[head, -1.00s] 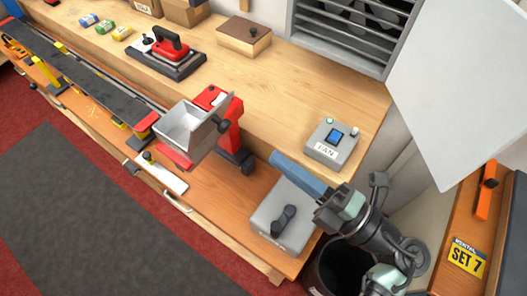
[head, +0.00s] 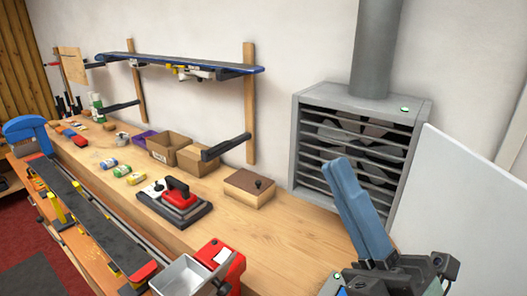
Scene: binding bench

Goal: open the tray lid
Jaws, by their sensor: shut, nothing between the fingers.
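The lid lies flat on the box, shut. It is the lidded thing I see; I cannot tell for sure that it is the tray meant. An open grey metal tray (head: 183,276) by a red device is cut off at the bottom edge. My gripper (head: 345,172) has its blue fingers together, shut and empty. It points up in front of the fan housing, to the right of the box and apart from it.
A louvred fan housing (head: 350,140) and a pale panel (head: 460,220) stand at right. The bench top (head: 285,235) before the lidded box is clear.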

